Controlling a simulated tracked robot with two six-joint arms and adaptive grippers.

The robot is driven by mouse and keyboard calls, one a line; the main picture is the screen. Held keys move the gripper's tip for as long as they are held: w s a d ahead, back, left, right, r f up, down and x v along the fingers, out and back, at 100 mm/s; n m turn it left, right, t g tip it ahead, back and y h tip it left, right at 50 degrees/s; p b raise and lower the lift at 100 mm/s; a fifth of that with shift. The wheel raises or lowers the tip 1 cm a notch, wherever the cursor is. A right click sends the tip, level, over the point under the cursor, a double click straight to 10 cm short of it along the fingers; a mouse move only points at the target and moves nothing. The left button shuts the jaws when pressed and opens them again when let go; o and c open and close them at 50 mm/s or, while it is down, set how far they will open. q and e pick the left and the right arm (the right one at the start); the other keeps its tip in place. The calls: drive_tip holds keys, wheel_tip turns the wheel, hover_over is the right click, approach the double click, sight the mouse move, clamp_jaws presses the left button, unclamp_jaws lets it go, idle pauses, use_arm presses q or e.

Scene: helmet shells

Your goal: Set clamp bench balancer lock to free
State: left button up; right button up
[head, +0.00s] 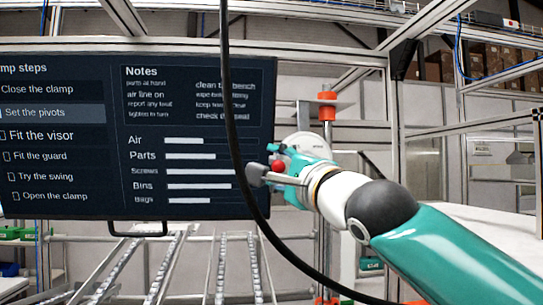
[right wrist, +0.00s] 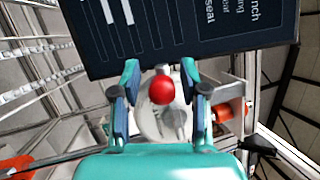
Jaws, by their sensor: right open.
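My right gripper (head: 276,163) is open, with its fingers around or just in front of a small red ball knob (head: 278,166). In the right wrist view the red knob (right wrist: 162,90) sits between the two spread fingers of the gripper (right wrist: 160,72), with a gap on each side. Behind the knob is a pale round housing (right wrist: 150,122), which looks like the balancer; it also shows in the head view (head: 306,143), partly hidden by my gripper. The lever under the knob and the lock's setting cannot be made out. My left gripper is not in view.
A dark screen (head: 190,100) with step lists hangs close on the left. A black cable (head: 229,120) runs down in front of it. An orange fitting (head: 327,106) sits above the housing on the metal frame. Roller rails (head: 210,265) lie below the screen.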

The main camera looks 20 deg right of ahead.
clamp_jaws()
idle(0.3)
